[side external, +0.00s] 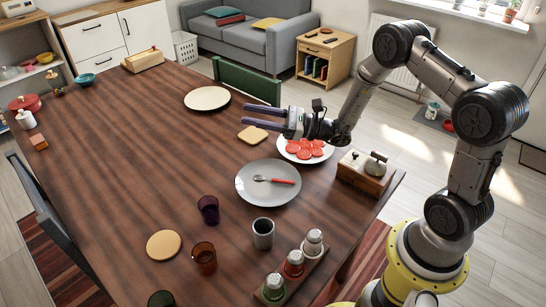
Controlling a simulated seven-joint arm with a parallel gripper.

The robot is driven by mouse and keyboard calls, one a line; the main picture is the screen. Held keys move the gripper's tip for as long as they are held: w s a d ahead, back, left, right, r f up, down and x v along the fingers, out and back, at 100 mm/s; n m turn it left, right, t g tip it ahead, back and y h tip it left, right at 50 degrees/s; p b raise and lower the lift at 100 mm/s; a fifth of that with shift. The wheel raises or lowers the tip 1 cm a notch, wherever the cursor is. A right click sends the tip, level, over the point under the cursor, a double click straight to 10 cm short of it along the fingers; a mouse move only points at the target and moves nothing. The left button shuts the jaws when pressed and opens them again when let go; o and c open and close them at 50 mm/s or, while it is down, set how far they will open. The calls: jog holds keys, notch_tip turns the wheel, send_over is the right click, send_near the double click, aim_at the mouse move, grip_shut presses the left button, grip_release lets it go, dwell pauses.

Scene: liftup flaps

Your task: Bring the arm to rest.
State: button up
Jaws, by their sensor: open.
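My gripper (264,117) is in the side external view, above the far right part of the wooden table (130,160). Its two purple-grey fingers point left and are apart, with nothing between them. It hangs just above and left of a white plate with red tomato slices (304,149). My arm bends up and over from its yellow base at the lower right. The gripper's height above the table is hard to judge from this single view.
A grey plate with a spoon (268,181), a grey cup (263,233), a purple cup (208,209), a brown cup (204,257) and a shaker rack (294,273) stand nearer. A wooden box (365,173) is at the right edge. The table's middle left is clear.

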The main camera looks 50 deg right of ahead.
jog(key=s+a+r+n+g+y, duration=0.4)
jog(key=a+r+n+g, duration=0.3)
jog(key=r, duration=0.3)
jog(key=s+a+r+n+g+h, duration=0.2)
jog(key=s+a+n+g, duration=0.3)
jog(key=s, duration=0.4)
jog(key=s+a+r+n+g+h, duration=0.2)
jog(key=s+a+n+g, duration=0.15)
jog(key=s+n, duration=0.4)
jog(key=s+d+f+n+t+h, duration=0.25)
jog(key=s+d+h, duration=0.3)
jog(key=s, duration=0.45)
jog(key=d+f+n+t+h, duration=0.2)
jog(key=d+h, duration=0.5)
jog(key=d, duration=0.5)
jog(key=shift+s+f+n+t, duration=0.25)
jog(key=shift+f+n+t, duration=0.05)
jog(key=shift+f+n, duration=0.65)
